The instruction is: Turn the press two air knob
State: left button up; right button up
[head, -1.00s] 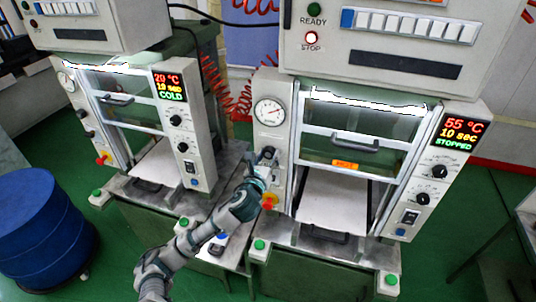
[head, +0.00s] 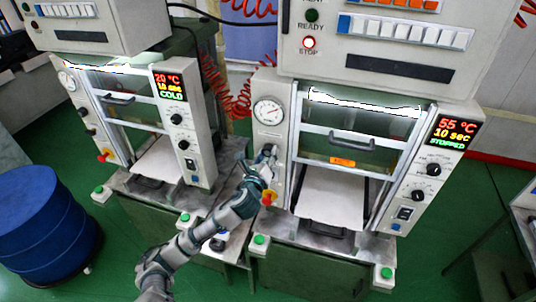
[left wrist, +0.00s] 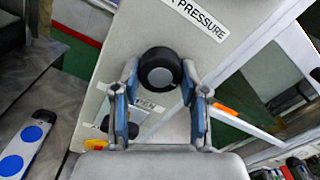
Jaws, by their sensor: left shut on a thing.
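The right-hand press (head: 282,87) has a pale left panel with a round gauge and a display reading 55 °C, 10 sec, STOPPED. Below the gauge is a black round knob, mostly covered by my gripper in the head view. In the left wrist view the black air knob (left wrist: 160,69) shows clearly under a label ending in "PRESSURE". My left gripper (head: 265,155) is at this panel, and in the left wrist view its two fingers (left wrist: 160,80) are shut on the knob, one on each side. My right gripper is not in view.
A red and yellow knob (head: 268,198) sits just below my left gripper. The left-hand press (head: 190,130) reads 20 °C, COLD. Green buttons (head: 260,239) stand on the press's front ledge. A blue drum (head: 40,230) is at far left. Green floor is free at right.

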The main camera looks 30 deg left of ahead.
pick_arm(q)
jog(key=shift+a, duration=0.1)
jog(key=o, duration=1.1)
jog(key=shift+o, duration=0.2)
jog(key=shift+a, duration=0.1)
jog(key=shift+s, duration=0.1)
jog(key=v, duration=1.1)
jog(key=shift+s, duration=0.35)
jog(key=shift+f, duration=0.1)
